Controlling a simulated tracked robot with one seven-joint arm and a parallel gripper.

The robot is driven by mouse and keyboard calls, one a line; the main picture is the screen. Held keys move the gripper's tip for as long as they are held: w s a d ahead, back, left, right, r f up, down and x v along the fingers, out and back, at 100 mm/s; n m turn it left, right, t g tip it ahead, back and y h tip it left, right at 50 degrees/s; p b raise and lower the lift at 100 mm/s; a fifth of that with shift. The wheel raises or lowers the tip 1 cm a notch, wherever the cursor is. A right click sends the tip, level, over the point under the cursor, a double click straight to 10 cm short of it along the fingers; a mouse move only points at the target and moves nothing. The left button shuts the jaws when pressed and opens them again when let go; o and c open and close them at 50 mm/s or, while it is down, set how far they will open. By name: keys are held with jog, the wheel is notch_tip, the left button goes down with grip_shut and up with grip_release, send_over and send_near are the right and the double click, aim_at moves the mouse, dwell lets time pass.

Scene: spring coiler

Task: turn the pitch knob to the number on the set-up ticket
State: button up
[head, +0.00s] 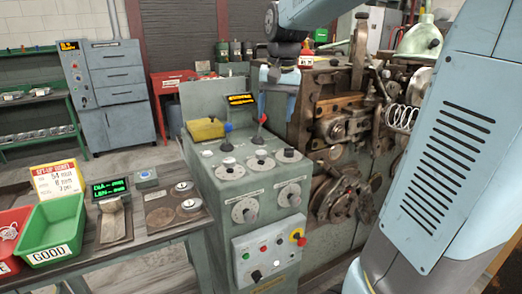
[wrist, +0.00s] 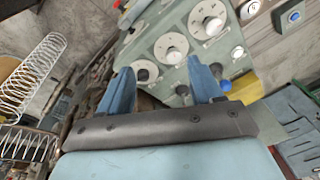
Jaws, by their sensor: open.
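The set-up ticket (head: 57,179) is a yellow and white card with a red heading at the left of the bench; its lines end in numbers that look like 54, 8 and 7, but the row names are too small to read. The green-grey console (head: 198,120) carries several white dials with knobs, including a lower left dial (head: 245,210) and a lower right dial (head: 289,195). I cannot tell which is the pitch knob. My gripper (head: 278,104) is open and empty above the back of the console. In the wrist view my gripper (wrist: 160,80) points toward white dials (wrist: 171,48), apart from them.
Two levers, one blue-topped (head: 228,128) and one red-topped (head: 263,118), stand up from the console. A red emergency button (head: 300,241) is on its front. The coiling machine (head: 340,130) with a spring (head: 401,118) is at right. A green GOOD bin (head: 52,228) sits left.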

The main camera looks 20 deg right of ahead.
jog(key=m+g, duration=0.2)
send_over(261, 152)
notch_tip(261, 152, down, 3)
jog(key=shift+h, duration=0.3)
notch_tip(261, 152, down, 13)
jog(key=shift+w+f, duration=0.1)
jog(key=shift+f, duration=0.05)
jog(key=shift+c, duration=0.5)
jog(key=c, duration=1)
jog(key=shift+o, duration=0.2)
jog(key=shift+n, duration=0.4)
jog(key=n, duration=0.5)
jog(key=shift+n, duration=0.3)
jog(key=n, duration=0.5)
jog(key=shift+n, duration=0.3)
